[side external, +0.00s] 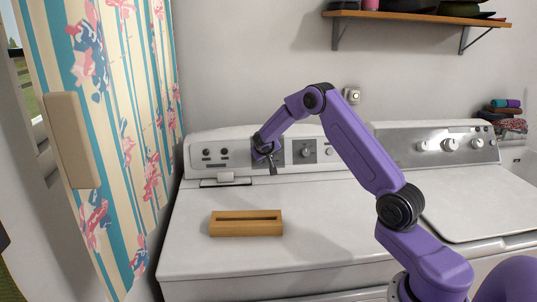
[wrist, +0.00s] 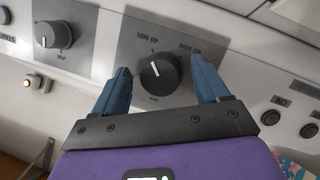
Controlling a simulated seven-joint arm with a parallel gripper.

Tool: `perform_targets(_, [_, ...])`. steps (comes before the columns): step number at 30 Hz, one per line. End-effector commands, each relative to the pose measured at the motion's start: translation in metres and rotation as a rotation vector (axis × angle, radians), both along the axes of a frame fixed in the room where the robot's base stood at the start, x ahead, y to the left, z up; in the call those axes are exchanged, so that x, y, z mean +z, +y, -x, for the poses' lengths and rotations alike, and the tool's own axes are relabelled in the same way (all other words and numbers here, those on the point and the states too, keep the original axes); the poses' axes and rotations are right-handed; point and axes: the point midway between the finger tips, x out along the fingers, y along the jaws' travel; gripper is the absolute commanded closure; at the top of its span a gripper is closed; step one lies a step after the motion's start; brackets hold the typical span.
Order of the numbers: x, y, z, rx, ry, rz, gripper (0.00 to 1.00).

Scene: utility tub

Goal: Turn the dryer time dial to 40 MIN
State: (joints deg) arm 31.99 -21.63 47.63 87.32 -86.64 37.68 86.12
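In the wrist view, a round black dial (wrist: 158,74) with a white pointer line sits on a grey plate. The pointer points up and slightly left in the picture. My gripper (wrist: 161,66) is open, with one blue finger on each side of the dial. Gaps show between fingers and dial. In the side external view, my gripper (side external: 268,160) is at the left machine's control panel (side external: 240,137) and hides this dial.
A second dial (side external: 305,152) sits beside it, also in the wrist view (wrist: 47,35). Two dark buttons (side external: 215,153) lie to the left. A wooden block with a slot (side external: 246,231) rests on the white machine top (side external: 200,262). Another machine (side external: 480,200) stands to the right.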

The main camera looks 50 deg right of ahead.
Motion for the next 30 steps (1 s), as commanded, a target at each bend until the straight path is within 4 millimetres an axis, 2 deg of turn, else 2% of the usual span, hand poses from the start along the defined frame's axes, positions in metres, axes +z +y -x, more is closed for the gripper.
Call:
perform_targets(5, [0.002,0.002,0.001,0.0,-0.001,0.001,0.26])
perform_targets(11, [0.016,0.019,0.01,0.002,-0.002,0.0,0.26])
perform_targets(30, [0.09,0.107,0.063,0.002,-0.002,0.0,0.26])
